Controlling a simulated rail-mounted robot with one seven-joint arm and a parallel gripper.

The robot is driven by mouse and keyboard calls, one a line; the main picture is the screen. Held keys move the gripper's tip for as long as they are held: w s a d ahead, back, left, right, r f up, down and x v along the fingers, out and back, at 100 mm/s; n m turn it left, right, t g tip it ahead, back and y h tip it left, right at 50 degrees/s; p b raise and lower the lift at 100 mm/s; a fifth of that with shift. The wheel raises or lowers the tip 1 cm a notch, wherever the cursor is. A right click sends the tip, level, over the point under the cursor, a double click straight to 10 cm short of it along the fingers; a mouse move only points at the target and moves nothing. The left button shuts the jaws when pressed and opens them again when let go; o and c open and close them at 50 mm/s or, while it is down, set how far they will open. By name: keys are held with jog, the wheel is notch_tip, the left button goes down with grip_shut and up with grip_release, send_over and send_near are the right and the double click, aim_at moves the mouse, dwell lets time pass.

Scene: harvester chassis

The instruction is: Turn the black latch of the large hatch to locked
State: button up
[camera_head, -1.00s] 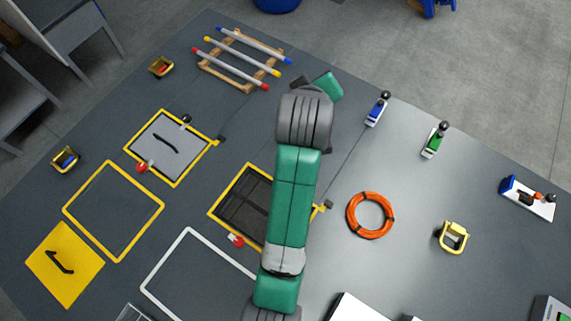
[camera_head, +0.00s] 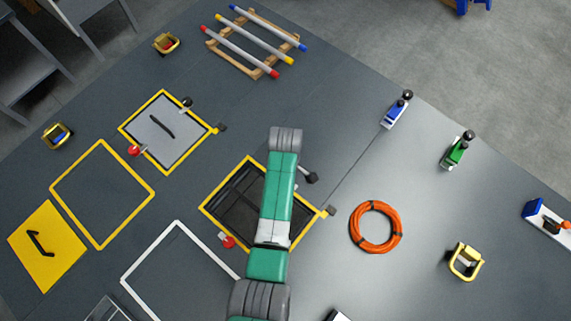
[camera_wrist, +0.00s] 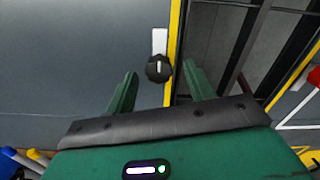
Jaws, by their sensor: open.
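The large hatch (camera_head: 207,205) is a yellow-framed square with a dark, barred middle, partly hidden behind my arm. Its black latch (camera_head: 312,177) shows as a dark knob on a pale arm at the frame's upper right side. In the wrist view the black latch (camera_wrist: 158,69) is a round knob with a white strip beside the yellow frame (camera_wrist: 174,45). My gripper (camera_wrist: 160,88) is open and empty. The knob appears ahead of and between its two green fingers, with no visible contact. In the head view my gripper is hidden behind my arm.
A red latch (camera_head: 228,241) sits at the hatch's lower left side. A smaller hatch (camera_head: 163,128) with a grey cover lies up left. An orange cable ring (camera_head: 375,227) lies to the right. A rack of rods (camera_head: 252,42) stands at the back.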

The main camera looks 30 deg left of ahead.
jog(key=shift+f, duration=0.4)
jog(key=c, duration=1)
jog(key=shift+o, duration=0.2)
